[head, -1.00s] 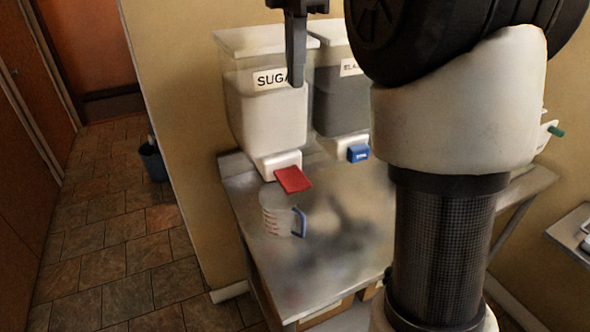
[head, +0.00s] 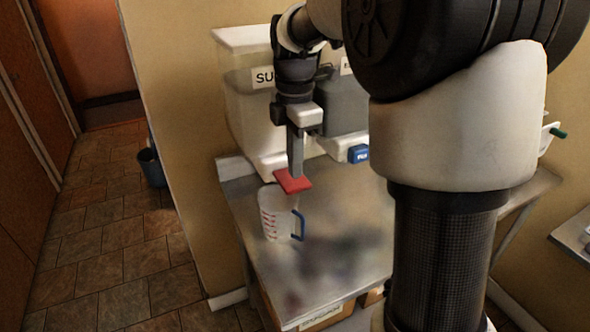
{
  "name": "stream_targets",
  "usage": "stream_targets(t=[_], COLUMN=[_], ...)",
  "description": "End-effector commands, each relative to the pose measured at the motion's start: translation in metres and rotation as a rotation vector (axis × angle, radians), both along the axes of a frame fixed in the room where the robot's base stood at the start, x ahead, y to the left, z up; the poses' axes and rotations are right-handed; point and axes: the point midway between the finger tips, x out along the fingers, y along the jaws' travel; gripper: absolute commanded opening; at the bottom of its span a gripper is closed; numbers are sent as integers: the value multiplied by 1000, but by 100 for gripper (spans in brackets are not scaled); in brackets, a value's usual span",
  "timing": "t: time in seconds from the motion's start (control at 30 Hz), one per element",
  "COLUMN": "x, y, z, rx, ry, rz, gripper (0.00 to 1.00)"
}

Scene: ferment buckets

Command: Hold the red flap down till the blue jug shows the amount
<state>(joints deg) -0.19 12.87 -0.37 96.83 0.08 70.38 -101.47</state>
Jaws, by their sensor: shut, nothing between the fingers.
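The red flap (head: 291,181) sticks out at the foot of the white sugar bin (head: 250,110) on the metal table. My gripper (head: 296,172) is shut and empty. It points straight down, and its tip is at the top of the red flap; I cannot tell whether it presses it. A clear jug with a blue handle (head: 300,226) and red marks stands upright below the flap. The jug (head: 275,213) looks pale inside; its fill level is too small to read. My arm hides part of the bin and its label.
A second bin (head: 346,104) with a blue flap (head: 358,153) stands to the right of the sugar bin. A dark blue bucket (head: 152,167) is on the floor at left.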

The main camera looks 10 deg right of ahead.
Motion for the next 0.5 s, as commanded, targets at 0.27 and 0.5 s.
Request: stream_targets(t=[0.27,0.5], x=[0,0], y=[0,0], z=[-16,-16], rx=[0,0], ry=[-1,-1], rz=[0,0], gripper=[0,0])
